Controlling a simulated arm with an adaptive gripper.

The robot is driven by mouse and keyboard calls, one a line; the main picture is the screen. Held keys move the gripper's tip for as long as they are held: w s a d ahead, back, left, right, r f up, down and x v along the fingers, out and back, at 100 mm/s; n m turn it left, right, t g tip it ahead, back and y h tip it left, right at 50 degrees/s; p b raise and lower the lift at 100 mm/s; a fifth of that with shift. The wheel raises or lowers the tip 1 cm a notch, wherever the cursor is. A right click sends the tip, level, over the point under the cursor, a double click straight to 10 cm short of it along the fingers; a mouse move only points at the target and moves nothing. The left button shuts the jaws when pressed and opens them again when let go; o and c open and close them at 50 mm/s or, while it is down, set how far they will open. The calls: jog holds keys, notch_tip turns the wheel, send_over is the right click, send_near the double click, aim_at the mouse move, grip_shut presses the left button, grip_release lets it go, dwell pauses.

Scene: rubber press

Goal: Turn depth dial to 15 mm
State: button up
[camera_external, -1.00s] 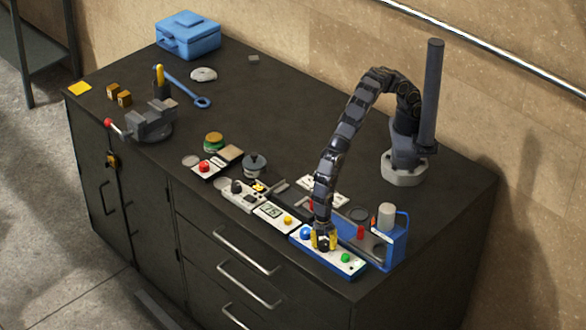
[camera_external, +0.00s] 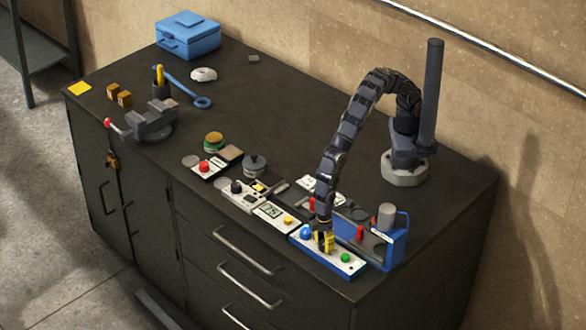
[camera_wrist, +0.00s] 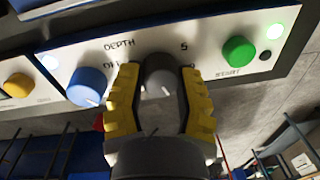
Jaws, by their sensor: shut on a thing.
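The depth dial (camera_wrist: 160,74) is a round grey knob on the white face of a blue-edged panel (camera_external: 338,263). The word DEPTH and a 5 are printed above it; other marks beside it are partly hidden by my fingers. A pale mark shows on the knob's lower side, but I cannot tell which number it matches. My gripper (camera_wrist: 158,76) has its yellow fingers closed on both sides of the dial. In the external view my gripper (camera_external: 323,241) stands over the panel from above and hides the dial.
A blue knob (camera_wrist: 88,87) sits close left of the dial. A blue press frame (camera_external: 396,248) with a grey cylinder stands behind the panel.

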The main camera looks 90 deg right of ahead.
aim_at(323, 240)
jog(key=shift+d+m, duration=0.1)
jog(key=shift+m, duration=0.3)
jog(key=o, duration=1.1)
jog(key=shift+o, duration=0.2)
notch_tip(323, 240, up, 12)
jog(key=shift+w+d, duration=0.15)
jog(key=shift+d, duration=0.15)
